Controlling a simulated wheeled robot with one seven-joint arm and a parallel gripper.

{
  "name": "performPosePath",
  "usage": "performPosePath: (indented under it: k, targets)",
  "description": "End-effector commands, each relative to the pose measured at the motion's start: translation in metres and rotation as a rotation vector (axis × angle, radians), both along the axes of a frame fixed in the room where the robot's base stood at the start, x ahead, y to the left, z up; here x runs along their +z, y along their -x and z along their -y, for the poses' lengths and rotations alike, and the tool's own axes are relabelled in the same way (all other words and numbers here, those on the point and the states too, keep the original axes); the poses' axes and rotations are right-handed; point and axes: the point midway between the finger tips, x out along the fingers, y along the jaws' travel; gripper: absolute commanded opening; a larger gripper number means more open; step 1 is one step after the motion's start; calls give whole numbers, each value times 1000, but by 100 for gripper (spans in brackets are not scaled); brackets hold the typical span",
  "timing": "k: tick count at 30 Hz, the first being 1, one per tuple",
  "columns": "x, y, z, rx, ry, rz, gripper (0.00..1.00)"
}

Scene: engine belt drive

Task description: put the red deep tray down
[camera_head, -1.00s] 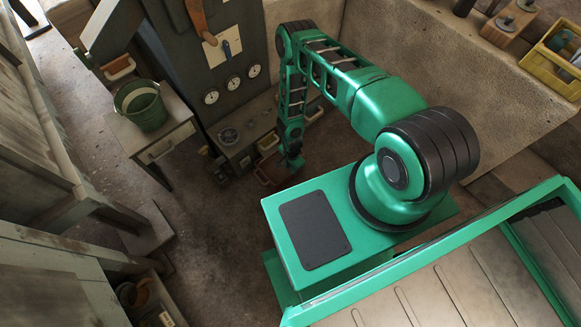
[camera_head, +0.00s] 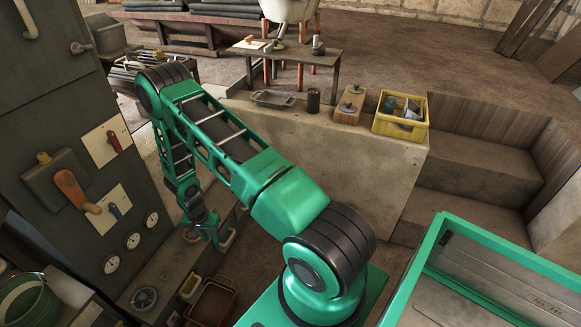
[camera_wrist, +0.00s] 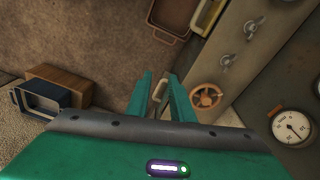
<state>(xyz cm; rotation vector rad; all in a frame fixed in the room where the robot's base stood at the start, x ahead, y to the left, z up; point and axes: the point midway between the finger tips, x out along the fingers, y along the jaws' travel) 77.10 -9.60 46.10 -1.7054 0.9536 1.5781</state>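The red deep tray (camera_head: 212,303) is a dark reddish-brown open box standing low at the foot of the console, in the lower left of the head view. In the wrist view the tray (camera_wrist: 168,18) shows at the top edge, partly cut off and apart from my fingers. My gripper (camera_head: 208,232) hangs above and behind the tray in the head view. In the wrist view its two green fingers (camera_wrist: 161,88) stand apart. A small pale thing shows between them, seemingly beyond the tips; I cannot tell what it is.
A yellow tray (camera_head: 188,287) stands beside the red one. The console with gauges (camera_head: 112,262) and a handwheel (camera_wrist: 206,96) is close by. A low wall (camera_head: 330,150) carries a yellow crate (camera_head: 400,128). A blue-and-wood box (camera_wrist: 45,96) lies left in the wrist view.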

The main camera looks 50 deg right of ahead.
Motion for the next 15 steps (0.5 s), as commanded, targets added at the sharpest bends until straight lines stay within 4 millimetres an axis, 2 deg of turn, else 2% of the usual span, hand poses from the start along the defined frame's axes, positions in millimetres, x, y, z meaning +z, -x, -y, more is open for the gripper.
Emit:
performPosePath:
  k: [1,8,15]
  targets:
    - [29,-6,9,14,10,5,21]
    - [137,-4,46,86,45,-16,21]
    - [244,23,78,147,67,-39,21]
